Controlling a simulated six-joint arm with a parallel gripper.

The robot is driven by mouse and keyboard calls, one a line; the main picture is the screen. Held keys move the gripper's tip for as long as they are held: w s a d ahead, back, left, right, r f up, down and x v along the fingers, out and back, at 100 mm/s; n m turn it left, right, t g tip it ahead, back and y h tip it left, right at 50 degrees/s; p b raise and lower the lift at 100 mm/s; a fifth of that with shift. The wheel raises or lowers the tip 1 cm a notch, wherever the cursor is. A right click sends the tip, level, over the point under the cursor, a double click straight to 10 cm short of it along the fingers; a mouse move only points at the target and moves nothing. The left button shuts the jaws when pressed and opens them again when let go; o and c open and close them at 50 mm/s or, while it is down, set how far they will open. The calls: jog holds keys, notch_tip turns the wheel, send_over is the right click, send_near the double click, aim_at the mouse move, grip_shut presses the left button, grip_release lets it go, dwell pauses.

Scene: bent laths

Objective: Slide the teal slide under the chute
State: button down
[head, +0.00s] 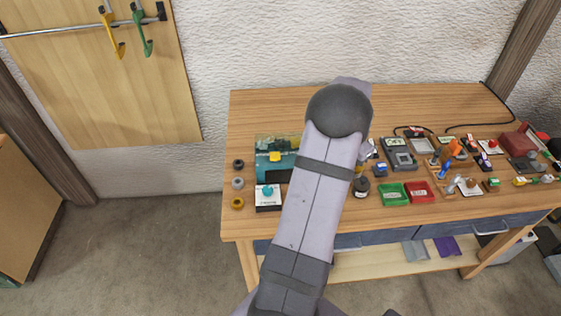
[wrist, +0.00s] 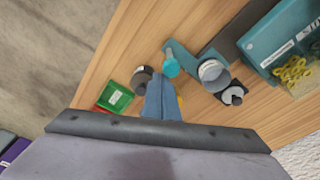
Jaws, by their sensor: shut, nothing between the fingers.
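A flat teal slide (wrist: 187,55) lies on the wooden table in the wrist view, with a teal knob (wrist: 171,66) near its left end. A grey-white round cup or tube (wrist: 212,72) is at its right part; I cannot tell whether it rests on the slide. A teal box (wrist: 278,45) with a label is at the upper right, and it also shows in the head view (head: 266,165). I cannot tell which part is the chute. My gripper (wrist: 160,82) is shut and empty, its tips just below the knob in the picture. In the head view my arm hides the gripper.
A dark round piece (wrist: 142,76) and a green tray (wrist: 115,97) are left of my fingers. A black-and-white piece (wrist: 232,95) is right of the cup. Trays, tools and small parts crowd the table's right half. Bare table (head: 260,110) lies behind the teal box.

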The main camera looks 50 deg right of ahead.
jog(key=w+a, duration=0.7)
jog(key=shift+w+a+b, duration=0.35)
jog(key=shift+a+b, duration=0.05)
jog(key=shift+b, duration=0.05)
dwell(2.5)
jog(key=shift+s+d, duration=0.4)
jog(key=shift+d, duration=0.05)
jog(key=shift+r, duration=0.15)
notch_tip(320, 180, up, 6)
jog(key=p, duration=0.4)
jog(key=shift+p, duration=0.4)
dwell(0.4)
